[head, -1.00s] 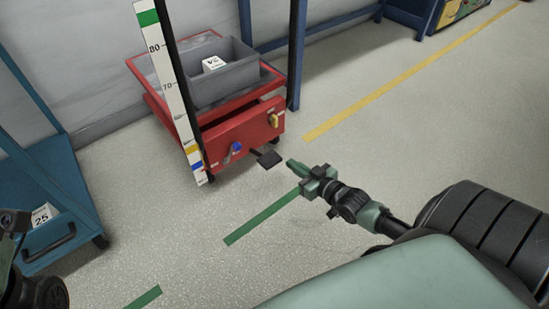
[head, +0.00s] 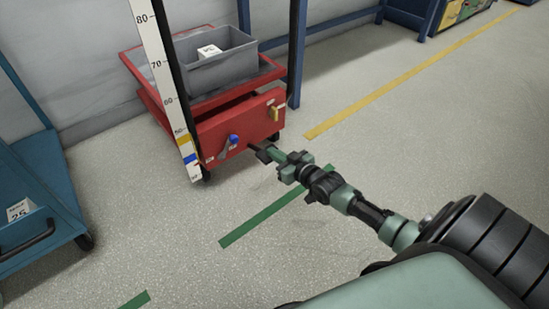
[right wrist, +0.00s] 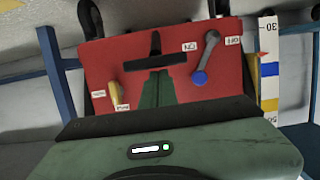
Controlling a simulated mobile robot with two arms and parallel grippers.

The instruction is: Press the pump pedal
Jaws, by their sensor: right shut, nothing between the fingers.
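The pump pedal (head: 257,147) is a small dark plate on a stem at the front of the red lift cart (head: 215,136). In the right wrist view the black pedal bar (right wrist: 155,61) crosses just beyond the green fingertips. My right gripper (head: 268,152) is shut and empty, its tips at the pedal and partly covering it. I cannot tell whether they touch it or whether it is pressed down. A grey lever with a blue knob (right wrist: 200,77) is right of the pedal in the wrist view, and a yellow handle (right wrist: 116,95) is left. My left gripper is out of view.
A grey bin (head: 214,72) with a white labelled block stands on the cart's platform. A numbered scale post (head: 165,80) rises at its front left. A blue cart (head: 45,205) stands at the left. The floor right of the red cart is clear.

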